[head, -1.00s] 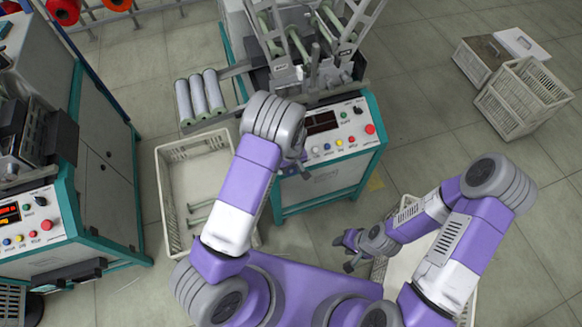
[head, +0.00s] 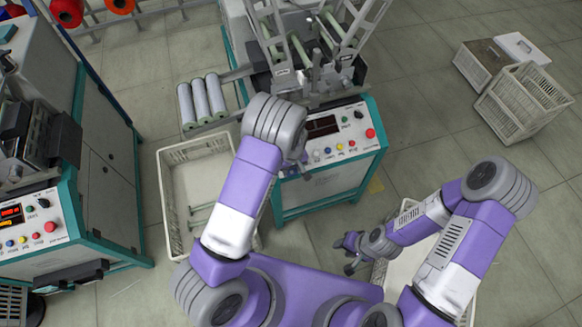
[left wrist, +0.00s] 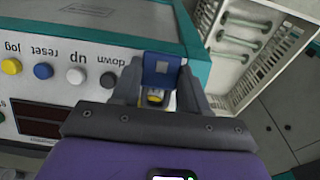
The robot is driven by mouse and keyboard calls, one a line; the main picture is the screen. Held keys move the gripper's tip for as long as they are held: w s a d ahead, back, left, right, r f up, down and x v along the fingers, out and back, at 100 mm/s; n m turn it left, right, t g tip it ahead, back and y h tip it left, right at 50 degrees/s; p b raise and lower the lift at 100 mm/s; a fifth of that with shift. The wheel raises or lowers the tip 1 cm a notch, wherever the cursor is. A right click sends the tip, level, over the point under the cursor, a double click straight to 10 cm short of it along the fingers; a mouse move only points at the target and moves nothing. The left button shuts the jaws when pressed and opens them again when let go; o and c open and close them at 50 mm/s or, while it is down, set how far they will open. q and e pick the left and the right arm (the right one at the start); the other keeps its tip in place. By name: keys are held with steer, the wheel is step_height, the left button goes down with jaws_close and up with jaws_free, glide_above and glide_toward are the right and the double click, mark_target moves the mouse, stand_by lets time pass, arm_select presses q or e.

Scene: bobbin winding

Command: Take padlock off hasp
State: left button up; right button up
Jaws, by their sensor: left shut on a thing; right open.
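A yellow part shows just below the blue piece, between the fingers. The hasp cannot be made out, so I cannot tell whether the padlock still hangs on it. In the head view my left wrist hides most of this spot. My right gripper (head: 350,254) is open and empty, low over the floor.
A cream crate with thin rods (head: 170,205) stands left of the machine. Another pale crate (head: 400,275) is under my right arm. A second machine (head: 30,225) is at the left. Crates (head: 525,98) stand far right. Floor right of the machine is clear.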

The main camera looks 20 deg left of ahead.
arm_select(q)
steer(key=shift+s+d+r+p, duration=0.2)
steer(key=shift+s+r+p, duration=0.1)
steer(key=shift+r+p, duration=0.35)
steer(key=shift+s+d+r+p, duration=0.3)
steer(key=shift+r+p, duration=0.2)
steer(key=shift+r, duration=0.25)
steer(key=shift+s+d+r+p, duration=0.15)
steer(key=shift+s+r+p, duration=0.2)
steer(key=shift+r+p, duration=0.3)
